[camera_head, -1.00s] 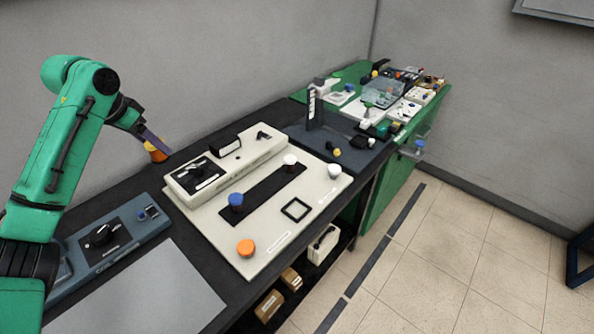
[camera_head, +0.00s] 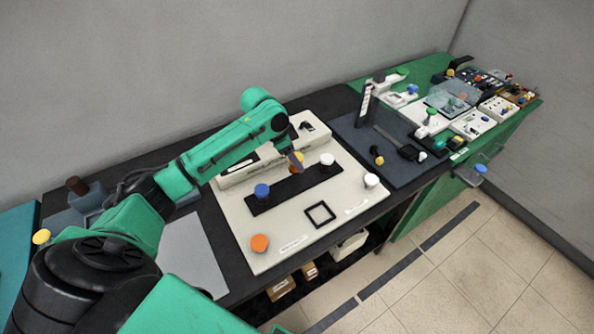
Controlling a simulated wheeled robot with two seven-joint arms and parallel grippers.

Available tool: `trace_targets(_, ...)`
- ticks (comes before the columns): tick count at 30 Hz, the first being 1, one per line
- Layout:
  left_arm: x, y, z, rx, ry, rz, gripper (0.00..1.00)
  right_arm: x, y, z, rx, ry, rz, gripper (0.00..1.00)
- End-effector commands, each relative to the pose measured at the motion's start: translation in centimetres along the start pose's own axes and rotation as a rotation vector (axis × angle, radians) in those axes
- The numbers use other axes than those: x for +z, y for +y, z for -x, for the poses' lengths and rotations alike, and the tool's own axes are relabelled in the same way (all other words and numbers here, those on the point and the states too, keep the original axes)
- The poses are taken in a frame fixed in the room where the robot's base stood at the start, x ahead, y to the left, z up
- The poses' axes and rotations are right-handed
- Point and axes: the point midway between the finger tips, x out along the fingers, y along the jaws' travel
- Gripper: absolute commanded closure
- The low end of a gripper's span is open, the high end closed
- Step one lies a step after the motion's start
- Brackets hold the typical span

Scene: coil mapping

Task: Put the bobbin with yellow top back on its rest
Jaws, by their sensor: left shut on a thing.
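My left gripper (camera_head: 294,153) is shut on the bobbin with yellow top (camera_head: 298,161). It holds it over the black strip (camera_head: 292,186) of the cream board (camera_head: 240,224), between the blue-topped bobbin (camera_head: 262,190) and a white-topped bobbin (camera_head: 327,159). The gripper partly hides the held bobbin, and I cannot tell whether its base touches the strip. My right gripper is not in view.
A cream instrument box (camera_head: 309,129) lies behind. A dark blue mat (camera_head: 400,170) with small tools lies to the right.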

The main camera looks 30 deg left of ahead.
Motion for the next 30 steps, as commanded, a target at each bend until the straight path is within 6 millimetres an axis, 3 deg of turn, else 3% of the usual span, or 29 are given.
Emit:
trace_targets(10,2.4,0.0,-5.7,0.001,0.000,0.002,1.00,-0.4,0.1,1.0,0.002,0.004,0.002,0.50)
trace_targets(20,2.6,0.0,-6.3,-0.002,0.001,0.000,1.00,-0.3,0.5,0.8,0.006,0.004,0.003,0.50)
trace_targets(21,2.6,0.0,-6.3,-0.002,0.001,0.000,0.44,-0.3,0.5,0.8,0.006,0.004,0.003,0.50)
trace_targets(23,2.6,-0.1,-6.3,-0.002,0.001,0.000,0.21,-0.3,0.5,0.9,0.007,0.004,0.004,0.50)
trace_targets(30,2.6,-0.1,-6.3,-0.002,0.001,0.000,0.18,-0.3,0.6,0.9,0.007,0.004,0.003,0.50)
